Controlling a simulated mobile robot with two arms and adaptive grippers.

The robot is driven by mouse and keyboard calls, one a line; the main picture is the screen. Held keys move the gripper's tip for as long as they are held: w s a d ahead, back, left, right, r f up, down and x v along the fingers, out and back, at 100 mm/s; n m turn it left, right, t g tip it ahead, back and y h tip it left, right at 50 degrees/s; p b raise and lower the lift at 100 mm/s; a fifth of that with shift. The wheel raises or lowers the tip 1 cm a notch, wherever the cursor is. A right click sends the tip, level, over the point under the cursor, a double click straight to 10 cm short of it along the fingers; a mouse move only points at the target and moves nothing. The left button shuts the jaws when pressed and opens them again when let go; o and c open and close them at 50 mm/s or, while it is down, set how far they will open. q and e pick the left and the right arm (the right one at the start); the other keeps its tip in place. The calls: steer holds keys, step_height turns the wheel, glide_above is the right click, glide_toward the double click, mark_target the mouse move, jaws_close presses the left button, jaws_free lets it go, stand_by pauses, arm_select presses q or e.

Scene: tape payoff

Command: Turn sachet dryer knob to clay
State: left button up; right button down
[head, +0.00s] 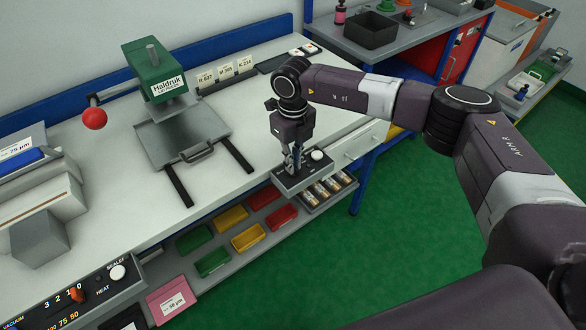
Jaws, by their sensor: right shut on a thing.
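My right gripper (293,165) points down over a small dark control box (298,184) at the front edge of the bench. It is shut on a knob on that box, and its fingers hide most of the knob. Its pointer and the clay mark cannot be made out. A white round knob (317,155) stands on the same box just right of my fingers, apart from them. My left gripper is not in view.
A green Haldruk press (155,70) with a red ball lever (94,118) stands left. Another control panel (95,290) is at lower left. Colored bins (232,218) sit below the bench. Green floor (420,230) is clear at right.

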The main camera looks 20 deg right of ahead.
steer(key=n+b, duration=0.3)
steer(key=n, duration=0.1)
steer(key=shift+f+n+b, duration=0.2)
steer(key=shift+n+b, duration=0.1)
steer(key=shift+b, duration=0.05)
steer(key=shift+r+n+b, duration=0.15)
steer(key=shift+n+b, duration=1)
steer(key=shift+n, duration=0.45)
steer(key=shift+r+n, duration=0.1)
steer(key=shift+n, duration=0.2)
steer(key=c, duration=2.1)
jaws_free()
step_height(320, 180, up, 12)
